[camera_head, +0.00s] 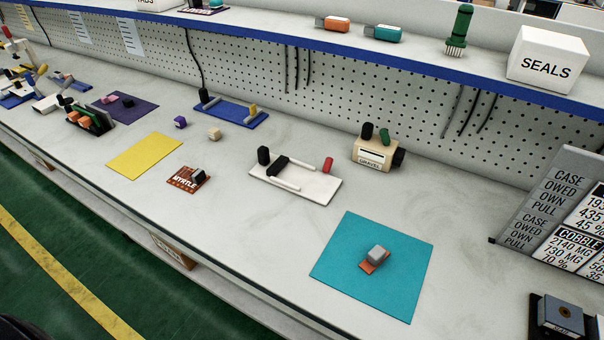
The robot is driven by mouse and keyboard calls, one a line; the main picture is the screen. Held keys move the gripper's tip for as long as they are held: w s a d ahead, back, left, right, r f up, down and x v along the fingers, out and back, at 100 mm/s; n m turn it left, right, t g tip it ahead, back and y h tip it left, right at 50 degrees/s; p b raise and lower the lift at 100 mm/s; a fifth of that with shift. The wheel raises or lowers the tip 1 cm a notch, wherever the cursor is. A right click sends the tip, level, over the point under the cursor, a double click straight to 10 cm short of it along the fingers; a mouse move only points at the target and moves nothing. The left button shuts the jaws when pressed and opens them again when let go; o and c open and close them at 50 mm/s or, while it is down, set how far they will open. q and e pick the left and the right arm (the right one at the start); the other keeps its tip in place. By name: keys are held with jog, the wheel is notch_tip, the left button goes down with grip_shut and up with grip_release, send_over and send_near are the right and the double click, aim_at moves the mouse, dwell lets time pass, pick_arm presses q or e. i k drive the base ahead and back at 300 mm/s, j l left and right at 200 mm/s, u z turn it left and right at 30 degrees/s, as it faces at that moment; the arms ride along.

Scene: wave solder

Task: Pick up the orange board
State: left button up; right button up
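A small orange board (369,268) lies on the teal mat (345,240) at the lower right, with a grey block (378,254) on top of it. The block hides part of the board. A second, red-orange board (182,184) marked MYRTLE, with a dark block (198,175) on it, lies on the bench left of the middle, close to the yellow mat (145,155).
A white fixture (312,185) and a cream box (372,154) marked GRAVEL stand between the boards and the pegboard. A dark device (562,315) and a sign panel (555,200) are at the right. The bench (250,225) between the two boards is clear.

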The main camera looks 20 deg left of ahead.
aim_at(189, 179)
jog(key=u, duration=1.4)
